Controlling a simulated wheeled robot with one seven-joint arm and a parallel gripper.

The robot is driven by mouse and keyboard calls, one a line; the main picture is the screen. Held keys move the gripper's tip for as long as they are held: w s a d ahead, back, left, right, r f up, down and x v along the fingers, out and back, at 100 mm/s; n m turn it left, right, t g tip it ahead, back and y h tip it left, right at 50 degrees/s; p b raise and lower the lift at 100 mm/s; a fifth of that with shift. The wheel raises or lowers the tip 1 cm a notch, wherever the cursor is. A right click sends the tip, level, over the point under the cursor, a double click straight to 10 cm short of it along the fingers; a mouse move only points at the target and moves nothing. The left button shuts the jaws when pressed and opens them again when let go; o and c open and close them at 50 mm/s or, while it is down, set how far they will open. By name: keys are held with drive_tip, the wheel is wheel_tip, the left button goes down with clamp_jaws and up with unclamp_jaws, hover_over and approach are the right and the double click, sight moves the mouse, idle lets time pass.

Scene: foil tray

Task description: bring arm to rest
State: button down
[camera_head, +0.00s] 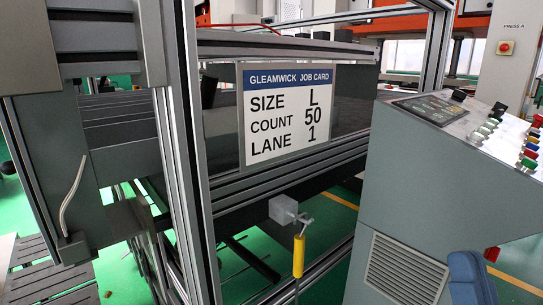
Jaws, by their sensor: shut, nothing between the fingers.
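My gripper is not in the head camera view, and I see no fingers anywhere in it. A job card (291,115) with a blue header hangs on the metal frame near the middle. It reads "GLEAMWICK JOB CARD", size L, count 50, lane 1.
An aluminium-framed machine (185,150) fills the left and middle. A grey control console (400,220) with coloured buttons stands at the right. A small pale box (283,209) with a yellow handle (298,256) hanging below it is on the lower rail. Green floor (125,278) shows below.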

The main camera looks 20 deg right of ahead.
drive_tip(key=s+a+f+n+g+y, duration=0.2)
drive_tip(key=s+f+g, duration=0.3)
drive_tip(key=s+f, duration=0.4)
drive_tip(key=s+a+f+n+g+y, duration=0.3)
drive_tip(key=s+f+g+y, duration=0.2)
drive_tip(key=s+f, duration=0.5)
drive_tip(key=shift+g, duration=0.6)
